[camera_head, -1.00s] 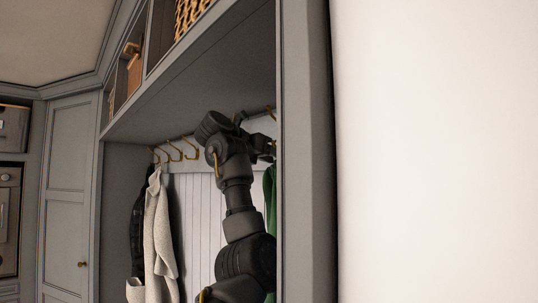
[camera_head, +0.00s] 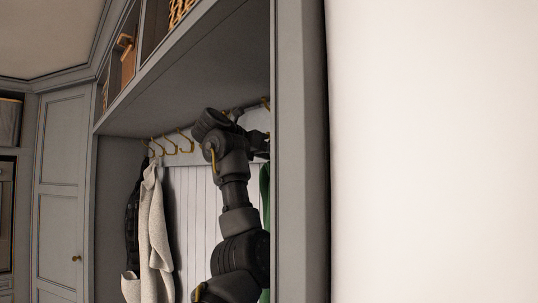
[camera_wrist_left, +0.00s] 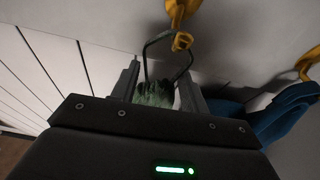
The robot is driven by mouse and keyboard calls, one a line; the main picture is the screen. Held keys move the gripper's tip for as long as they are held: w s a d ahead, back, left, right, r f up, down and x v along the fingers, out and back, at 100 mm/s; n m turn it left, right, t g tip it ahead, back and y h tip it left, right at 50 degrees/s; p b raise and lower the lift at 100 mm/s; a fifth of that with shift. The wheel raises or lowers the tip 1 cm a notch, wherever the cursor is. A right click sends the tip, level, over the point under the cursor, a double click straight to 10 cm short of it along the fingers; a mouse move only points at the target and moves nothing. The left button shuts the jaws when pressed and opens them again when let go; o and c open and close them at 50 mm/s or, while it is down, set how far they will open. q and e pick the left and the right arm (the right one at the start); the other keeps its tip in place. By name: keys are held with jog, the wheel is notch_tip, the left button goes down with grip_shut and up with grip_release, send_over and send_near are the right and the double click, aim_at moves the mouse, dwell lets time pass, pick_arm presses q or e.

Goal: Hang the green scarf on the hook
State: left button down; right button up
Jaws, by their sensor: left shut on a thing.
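The green scarf (camera_wrist_left: 155,94) is bunched between the fingers of my left gripper (camera_wrist_left: 160,88), which is shut on it. A thin dark loop rises from the scarf to the knobbed tip of a yellow hook (camera_wrist_left: 182,40) above. I cannot tell whether the loop is around the hook or only beside it. In the head view a strip of the scarf (camera_head: 265,184) hangs beside the cabinet's upright post, which hides the rest. My left gripper's fingers are not clear there. My right gripper is in neither view.
A blue item (camera_wrist_left: 285,112) hangs near another yellow hook (camera_wrist_left: 309,63) at the right in the wrist view. A pale coat (camera_head: 155,235) and a dark garment (camera_head: 132,225) hang at the left. The grey post (camera_head: 298,150) stands close right of my arm.

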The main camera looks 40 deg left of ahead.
pick_arm(q)
jog(key=c, duration=0.7)
grip_release()
jog(key=shift+o, duration=0.2)
jog(key=b+v, duration=0.8)
jog(key=v, duration=0.3)
jog(key=shift+w, duration=0.15)
